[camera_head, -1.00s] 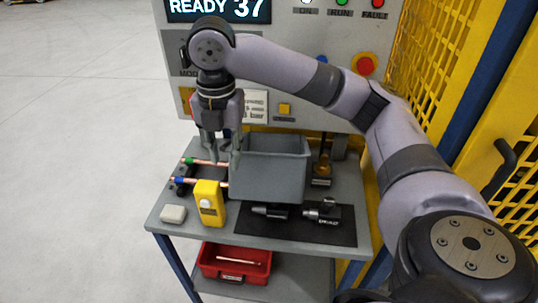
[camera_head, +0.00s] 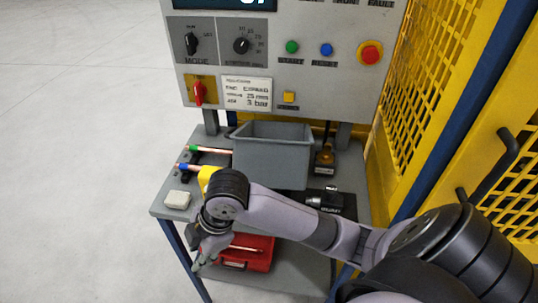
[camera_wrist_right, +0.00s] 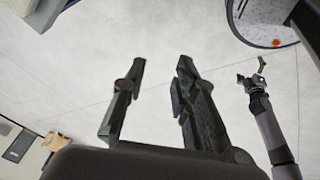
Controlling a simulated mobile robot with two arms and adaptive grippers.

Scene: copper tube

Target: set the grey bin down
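The grey bin (camera_head: 272,160) stands upright on the grey table in the head view, with its open top facing up. No gripper touches it. My right gripper (camera_head: 207,255) is in front of the table's front left edge, low and well apart from the bin. In the right wrist view my right gripper (camera_wrist_right: 161,64) has its two fingers spread, with only pale floor between them. My left arm shows small at the right of that view, with its gripper (camera_wrist_right: 254,73) too small to judge; it is outside the head view.
A control panel (camera_head: 275,60) stands behind.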

